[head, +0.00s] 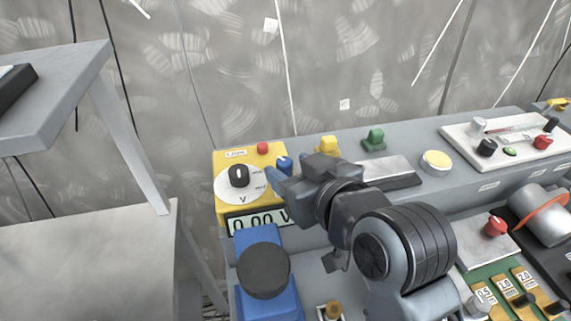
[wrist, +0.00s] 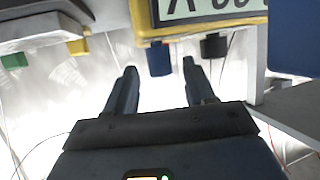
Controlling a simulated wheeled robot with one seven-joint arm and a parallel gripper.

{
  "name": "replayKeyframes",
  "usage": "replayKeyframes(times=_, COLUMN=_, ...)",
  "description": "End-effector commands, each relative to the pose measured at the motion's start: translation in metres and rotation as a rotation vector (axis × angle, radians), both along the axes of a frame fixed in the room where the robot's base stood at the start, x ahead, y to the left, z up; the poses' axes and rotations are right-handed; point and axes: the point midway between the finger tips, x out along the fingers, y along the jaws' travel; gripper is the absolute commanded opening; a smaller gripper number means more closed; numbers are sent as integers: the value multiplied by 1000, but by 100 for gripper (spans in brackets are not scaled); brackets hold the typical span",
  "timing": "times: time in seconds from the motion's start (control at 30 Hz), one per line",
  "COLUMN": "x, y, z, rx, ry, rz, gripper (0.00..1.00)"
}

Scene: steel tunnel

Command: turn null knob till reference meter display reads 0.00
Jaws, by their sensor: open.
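The yellow meter (head: 222,206) stands left of centre in the head view. My gripper (head: 278,178) is open beside the blue knob. In the wrist view, the blue knob (wrist: 158,60) lies beyond and between the open fingertips (wrist: 160,82), apparently untouched. I cannot read which knob is labelled null.
A blue box (head: 262,234) with a large dark knob (head: 263,271) stands in front of the meter. Yellow (head: 328,146) and green (head: 375,139) terminals sit behind my arm. A white board (head: 500,135) is on the right. A grey table (head: 60,100) is at left.

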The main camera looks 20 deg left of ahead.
Motion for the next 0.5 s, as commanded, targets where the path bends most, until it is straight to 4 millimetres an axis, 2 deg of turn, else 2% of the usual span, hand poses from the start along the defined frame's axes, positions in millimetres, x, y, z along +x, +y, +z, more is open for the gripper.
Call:
replayKeyframes(times=0.23, x=-20, y=-27, z=13, rx=1, ry=-1, rz=-1, gripper=54)
replayKeyframes(times=0.5, x=-26, y=-34, z=17, rx=-1, ry=-1, rz=0, gripper=54)
